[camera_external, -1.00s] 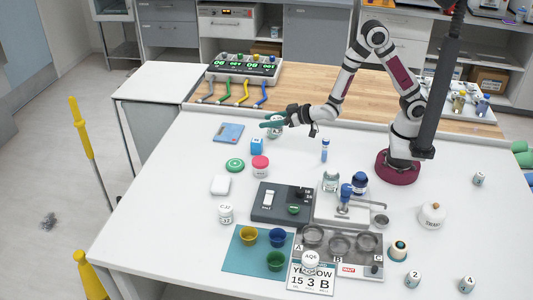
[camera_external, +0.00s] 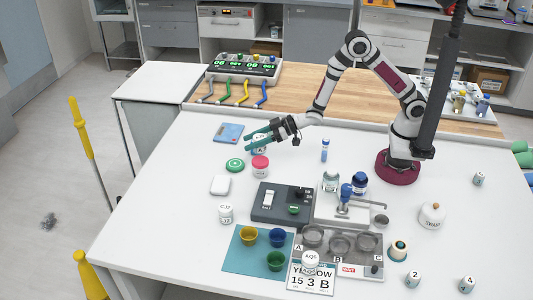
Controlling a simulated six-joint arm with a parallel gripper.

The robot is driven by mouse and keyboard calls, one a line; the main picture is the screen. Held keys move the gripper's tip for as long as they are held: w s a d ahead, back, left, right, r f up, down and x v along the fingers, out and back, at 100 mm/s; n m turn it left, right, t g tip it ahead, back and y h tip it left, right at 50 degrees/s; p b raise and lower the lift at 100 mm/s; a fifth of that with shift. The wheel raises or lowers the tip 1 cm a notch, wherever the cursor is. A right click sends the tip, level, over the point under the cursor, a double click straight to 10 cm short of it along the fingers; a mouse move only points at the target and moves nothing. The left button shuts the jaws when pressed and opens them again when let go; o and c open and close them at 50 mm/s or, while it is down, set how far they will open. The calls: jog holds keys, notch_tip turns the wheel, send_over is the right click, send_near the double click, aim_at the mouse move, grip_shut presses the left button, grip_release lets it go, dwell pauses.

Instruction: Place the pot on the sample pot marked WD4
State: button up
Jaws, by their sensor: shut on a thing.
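My gripper (camera_external: 251,142), with teal fingers, is at the back left of the white table. It is shut on a small white pot (camera_external: 261,144), which shows between the fingers with dark marks too small to read. The fingers partly hide it. I cannot read WD4 on any pot. A white pot (camera_external: 226,214) with a label that looks like C, J2 stands left of the middle. Another white pot (camera_external: 310,260), marked something like AQ6, stands at the front. A pot with a pinkish-red lid (camera_external: 260,163) stands just in front of my gripper.
A green round lid (camera_external: 235,165), a blue flat box (camera_external: 228,133) and a white block (camera_external: 220,185) lie to the left. A dark grey device (camera_external: 275,213) and a teal mat (camera_external: 247,262) with coloured cups are nearer the front. The left front table is clear.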

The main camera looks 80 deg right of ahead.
jog(key=shift+f, duration=1.9)
jog(key=shift+f, duration=0.1)
jog(key=o, duration=1.4)
jog(key=shift+c, duration=0.2)
